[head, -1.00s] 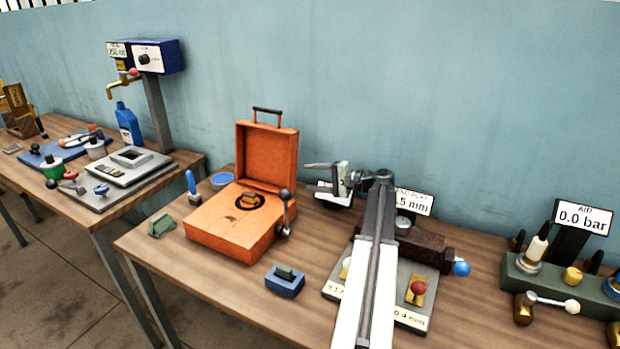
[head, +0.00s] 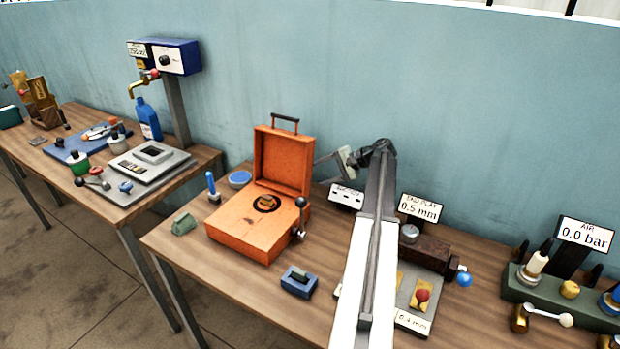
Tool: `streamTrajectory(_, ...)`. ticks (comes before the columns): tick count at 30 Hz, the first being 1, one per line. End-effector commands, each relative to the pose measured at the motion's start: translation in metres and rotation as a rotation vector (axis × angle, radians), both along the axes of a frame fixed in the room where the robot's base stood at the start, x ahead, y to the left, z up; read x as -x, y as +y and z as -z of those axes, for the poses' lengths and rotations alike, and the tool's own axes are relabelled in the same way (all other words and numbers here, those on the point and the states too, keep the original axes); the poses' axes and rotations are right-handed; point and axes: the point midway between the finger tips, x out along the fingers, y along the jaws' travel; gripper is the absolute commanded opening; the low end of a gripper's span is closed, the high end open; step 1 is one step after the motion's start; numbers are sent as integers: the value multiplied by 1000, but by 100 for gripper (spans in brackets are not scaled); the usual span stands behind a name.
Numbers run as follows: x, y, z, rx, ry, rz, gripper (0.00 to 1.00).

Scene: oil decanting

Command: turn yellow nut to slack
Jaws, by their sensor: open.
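My gripper (head: 333,164) is at the far end of my arm, above the back of the table and well to the left of the yellow piece. Its jaws are open and hold nothing that I can see. My arm partly hides the grey plate (head: 408,285) in the middle.
An open orange case (head: 240,230) and a blue block (head: 299,281) stand left of my arm. The END PLAY sign (head: 420,208) reads 0.5 mm. A blue ball knob (head: 463,280) and a brass valve with a white-tipped lever (head: 545,315) lie near the green block.

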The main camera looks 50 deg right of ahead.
Motion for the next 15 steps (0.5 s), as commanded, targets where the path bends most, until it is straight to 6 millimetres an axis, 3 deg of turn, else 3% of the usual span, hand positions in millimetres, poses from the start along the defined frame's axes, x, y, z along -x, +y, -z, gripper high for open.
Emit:
streamTrajectory(1, -8, 4, 10, 0, 1, -2, 59)
streamTrajectory(7, -36, 18, 29, 0, -1, -3, 59)
streamTrajectory(15, -42, 21, 29, -1, 0, -1, 59)
